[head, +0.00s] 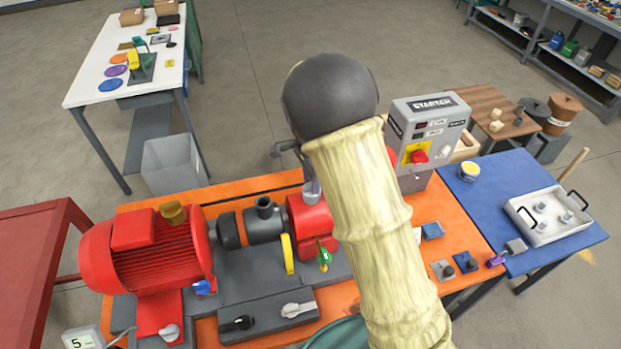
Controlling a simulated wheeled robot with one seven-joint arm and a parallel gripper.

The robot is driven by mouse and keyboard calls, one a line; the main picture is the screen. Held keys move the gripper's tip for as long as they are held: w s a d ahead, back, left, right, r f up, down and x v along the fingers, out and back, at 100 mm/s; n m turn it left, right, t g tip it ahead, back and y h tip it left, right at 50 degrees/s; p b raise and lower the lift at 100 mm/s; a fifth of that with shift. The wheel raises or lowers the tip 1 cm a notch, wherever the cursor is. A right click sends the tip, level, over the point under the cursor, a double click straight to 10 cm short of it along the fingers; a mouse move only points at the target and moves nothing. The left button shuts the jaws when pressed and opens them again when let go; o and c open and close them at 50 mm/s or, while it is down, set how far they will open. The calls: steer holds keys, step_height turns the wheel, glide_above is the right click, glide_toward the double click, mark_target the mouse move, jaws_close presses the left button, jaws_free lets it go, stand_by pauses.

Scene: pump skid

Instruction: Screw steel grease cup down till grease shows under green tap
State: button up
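A steel grease cup (311,192) stands upright on top of the red pump housing (305,220), right of centre. The green tap (323,260) sits low on the front of that housing. No grease can be made out under it at this size. My gripper (300,166) is just above the steel cup, mostly hidden behind my dark wrist and cream-sleeved arm. Only thin dark parts of it show, so I cannot tell whether it touches the cup or how its fingers stand. A brass cup (172,213) sits on the red motor (150,255) at left.
A yellow guard or lever (288,254) stands left of the tap. The grey starter box (428,135) with a red knob rises right of my arm. A blue table (540,240) with a white tray (545,226) is at right. My arm hides the skid's middle right.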

steer(key=shift+s+r, duration=0.1)
step_height(320, 180, up, 17)
steer(key=b, duration=0.4)
steer(key=shift+r, duration=0.1)
stand_by(1.3)
steer(key=s+d+f+n+t+b, duration=0.2)
steer(key=s+d+f+n+b, duration=0.1)
steer(key=s+d+f+n, duration=0.9)
steer(key=s+d+f, duration=0.3)
steer(key=s+f, duration=0.3)
steer(key=shift+s+n+t+b, duration=0.3)
steer(key=shift+s+n, duration=0.1)
steer(key=shift+o, duration=0.2)
steer(key=shift+d+f, duration=0.1)
stand_by(1.0)
